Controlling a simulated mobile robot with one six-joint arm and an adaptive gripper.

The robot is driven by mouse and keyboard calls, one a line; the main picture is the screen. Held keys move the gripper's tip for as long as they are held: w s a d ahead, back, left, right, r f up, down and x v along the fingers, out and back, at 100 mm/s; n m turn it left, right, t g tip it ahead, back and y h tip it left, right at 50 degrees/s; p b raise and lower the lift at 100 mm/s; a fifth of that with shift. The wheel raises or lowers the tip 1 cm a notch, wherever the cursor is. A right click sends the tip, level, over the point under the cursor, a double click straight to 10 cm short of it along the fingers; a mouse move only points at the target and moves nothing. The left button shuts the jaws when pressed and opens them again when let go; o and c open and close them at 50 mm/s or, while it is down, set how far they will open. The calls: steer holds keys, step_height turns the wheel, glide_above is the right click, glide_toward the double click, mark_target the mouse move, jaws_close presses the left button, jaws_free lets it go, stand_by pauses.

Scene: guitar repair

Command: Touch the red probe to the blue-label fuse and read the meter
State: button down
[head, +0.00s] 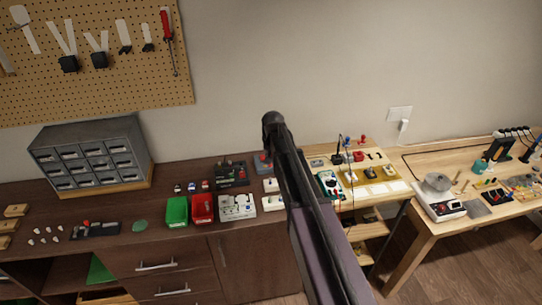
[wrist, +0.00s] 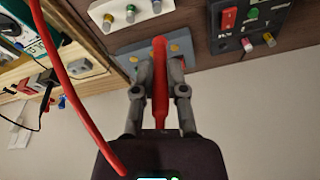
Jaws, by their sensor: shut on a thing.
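In the wrist view my gripper (wrist: 160,88) is shut on the red probe (wrist: 159,90), which lies lengthwise between the fingers. Its far end is over a blue-grey plate with yellow spots (wrist: 130,55); I cannot tell whether it touches. A red lead (wrist: 62,75) runs down the left. My arm hides the gripper there.
A dark panel (wrist: 230,40) with a red switch and coloured knobs is close right of the probe in the wrist view. In the head view, green (head: 177,211) and red bins (head: 202,208) stand left of my arm, with a drawer cabinet (head: 92,155) farther left.

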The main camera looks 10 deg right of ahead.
steer(key=shift+f, duration=0.1)
steer(key=shift+s+b+x, duration=0.25)
steer(key=shift+b+x, duration=0.9)
steer(key=shift+b, duration=0.05)
steer(key=shift+s+b+x, duration=0.25)
steer(key=shift+b+x, duration=0.9)
steer(key=shift+b, duration=0.05)
steer(key=shift+f+b, duration=0.6)
steer(key=shift+f, duration=0.05)
stand_by(0.6)
stand_by(2.5)
steer(key=shift+w+p+v, duration=0.2)
steer(key=shift+p+v, duration=0.8)
steer(key=shift+w+p+v, duration=0.2)
steer(key=shift+p+v, duration=0.75)
steer(key=shift+p, duration=0.05)
steer(key=shift+w+p+v, duration=0.2)
steer(key=shift+p+v, duration=0.8)
steer(key=shift+r, duration=0.1)
